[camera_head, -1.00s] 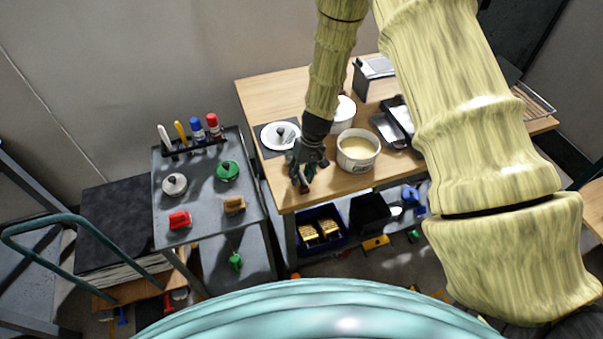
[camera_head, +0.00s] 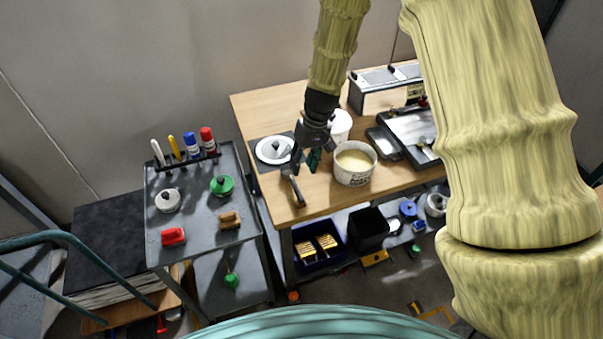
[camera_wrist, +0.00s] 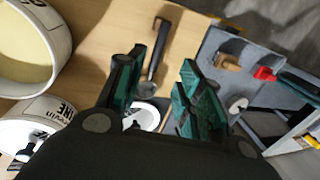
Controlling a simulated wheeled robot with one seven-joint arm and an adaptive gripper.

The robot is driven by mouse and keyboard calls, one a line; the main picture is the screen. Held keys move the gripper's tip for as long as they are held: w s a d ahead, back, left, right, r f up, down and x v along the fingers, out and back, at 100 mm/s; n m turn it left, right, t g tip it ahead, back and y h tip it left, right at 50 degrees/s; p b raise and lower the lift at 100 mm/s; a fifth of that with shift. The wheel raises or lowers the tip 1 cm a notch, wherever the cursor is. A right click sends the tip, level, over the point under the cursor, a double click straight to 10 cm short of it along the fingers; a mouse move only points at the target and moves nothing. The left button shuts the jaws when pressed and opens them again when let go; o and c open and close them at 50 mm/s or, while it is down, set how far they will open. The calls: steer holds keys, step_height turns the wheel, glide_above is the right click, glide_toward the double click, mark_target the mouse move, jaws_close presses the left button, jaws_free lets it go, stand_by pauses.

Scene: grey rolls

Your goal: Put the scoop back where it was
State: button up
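The scoop (camera_head: 294,189), dark and long-handled, lies on the wooden table near its front left corner. In the wrist view the scoop (camera_wrist: 152,66) shows in the gap between the fingers, beyond their tips. My gripper (camera_head: 306,161) is open, just behind and above the scoop. Its green-padded fingers (camera_wrist: 162,62) stand apart in the wrist view with nothing clearly held between them. I cannot tell whether a finger touches the scoop. A white tub of pale contents (camera_head: 354,163) stands right of my gripper.
A white lid (camera_head: 273,150) lies on a dark mat left of my gripper. Another white tub (camera_head: 340,125) stands behind. Black trays (camera_head: 405,140) and a metal box (camera_head: 385,95) are at right. A grey cart (camera_head: 195,210) with lids, blocks and markers stands left.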

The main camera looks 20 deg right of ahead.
steer(key=shift+h, duration=0.8)
steer(key=s+d+f, duration=0.1)
steer(key=s+f, duration=0.1)
steer(key=f, duration=0.1)
steer(key=s+f, duration=0.2)
steer(key=s, duration=0.1)
steer(key=s+d+f, duration=0.1)
steer(key=s+f, duration=0.1)
steer(key=f, duration=0.1)
steer(key=shift+s+d+f, duration=0.3)
steer(key=shift+s+d, duration=0.05)
steer(key=s+f, duration=0.5)
steer(key=s, duration=0.4)
steer(key=s+a+f, duration=0.1)
steer(key=s+f, duration=0.4)
steer(key=s, duration=0.5)
steer(key=s+f, duration=0.5)
steer(key=s, duration=0.4)
steer(key=shift+s+a+f+m+h, duration=0.15)
steer(key=shift+s+f+m+h, duration=0.15)
steer(key=shift+s+m+h, duration=0.1)
steer(key=shift+f+b, duration=0.1)
steer(key=shift+b, duration=0.25)
